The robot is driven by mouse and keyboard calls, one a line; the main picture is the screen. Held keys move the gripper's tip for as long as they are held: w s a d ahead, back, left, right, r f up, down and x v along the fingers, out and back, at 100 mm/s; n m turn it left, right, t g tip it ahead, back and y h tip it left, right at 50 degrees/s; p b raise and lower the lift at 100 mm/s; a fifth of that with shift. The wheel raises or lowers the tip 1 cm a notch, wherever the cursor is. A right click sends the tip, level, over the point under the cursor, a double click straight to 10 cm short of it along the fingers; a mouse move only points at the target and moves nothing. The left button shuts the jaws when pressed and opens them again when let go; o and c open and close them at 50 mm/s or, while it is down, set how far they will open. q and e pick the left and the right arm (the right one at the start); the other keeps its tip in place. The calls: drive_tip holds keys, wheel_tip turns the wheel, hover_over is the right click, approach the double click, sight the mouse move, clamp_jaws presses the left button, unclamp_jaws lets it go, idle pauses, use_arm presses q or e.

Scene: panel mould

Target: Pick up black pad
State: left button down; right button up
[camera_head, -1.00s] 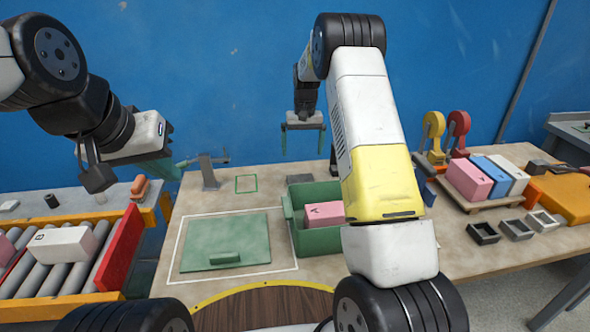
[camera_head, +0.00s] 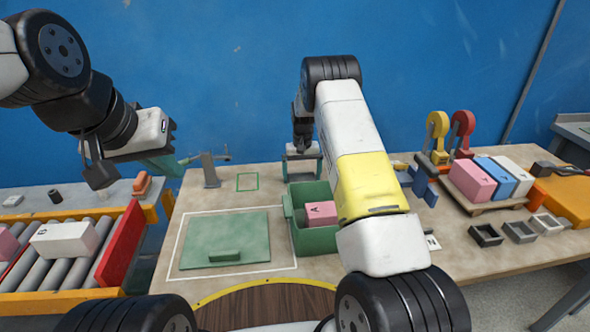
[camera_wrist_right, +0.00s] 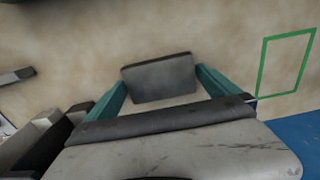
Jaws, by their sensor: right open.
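The black pad (camera_wrist_right: 158,78) is a flat dark rectangular block on the tan worktop. In the right wrist view it lies between the two teal fingers, with small gaps on both sides. My right gripper (camera_wrist_right: 161,82) is open and empty above it. In the head view my right gripper (camera_head: 303,172) is behind the green bin, and I cannot make out the pad there. My left gripper (camera_head: 163,166) hangs at the left, over the back left table corner; its finger gap is not clear.
A green bin (camera_head: 313,243) holding a pink box (camera_head: 321,212) stands in front of my right gripper. A green lid (camera_head: 226,240) lies left of it. A green outlined square (camera_head: 247,182) is bare. A grey stand (camera_head: 210,172) is at the back left. Coloured boxes (camera_head: 472,182) sit right.

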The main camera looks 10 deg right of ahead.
drive_tip(key=shift+c, duration=0.4)
drive_tip(key=c, duration=1.1)
drive_tip(key=shift+r, duration=0.2)
